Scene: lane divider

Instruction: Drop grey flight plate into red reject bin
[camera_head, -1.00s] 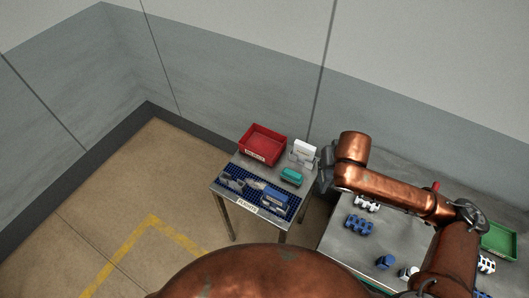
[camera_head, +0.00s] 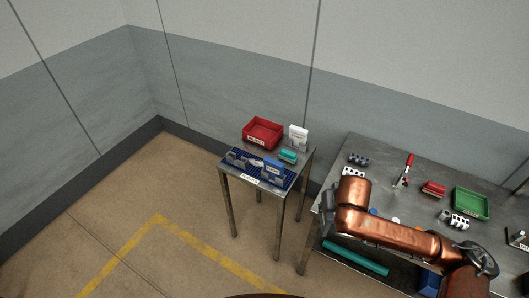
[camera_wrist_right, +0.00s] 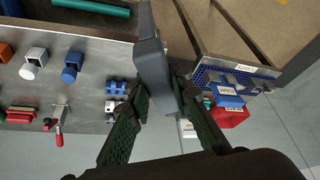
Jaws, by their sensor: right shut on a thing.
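The grey flight plate (camera_wrist_right: 151,62) fills the upper middle of the right wrist view, a flat piece seen nearly edge-on. My right gripper (camera_wrist_right: 162,100) is shut on it, one dark green finger on each side. In the head view my copper right arm hides this gripper and the plate. The red reject bin (camera_head: 262,136) stands at the back of the small side table, left of my arm. It also shows in the right wrist view (camera_wrist_right: 232,119), right of the gripper and apart from the plate. My left gripper is not in view.
The small table (camera_head: 292,187) also bears a blue grid mat with grey and blue parts, a teal block (camera_head: 288,156) and a white box (camera_head: 298,137). The larger bench (camera_head: 380,160) holds a red-handled clamp (camera_head: 408,168) and a green bin (camera_head: 470,203). Floor left of the small table is clear.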

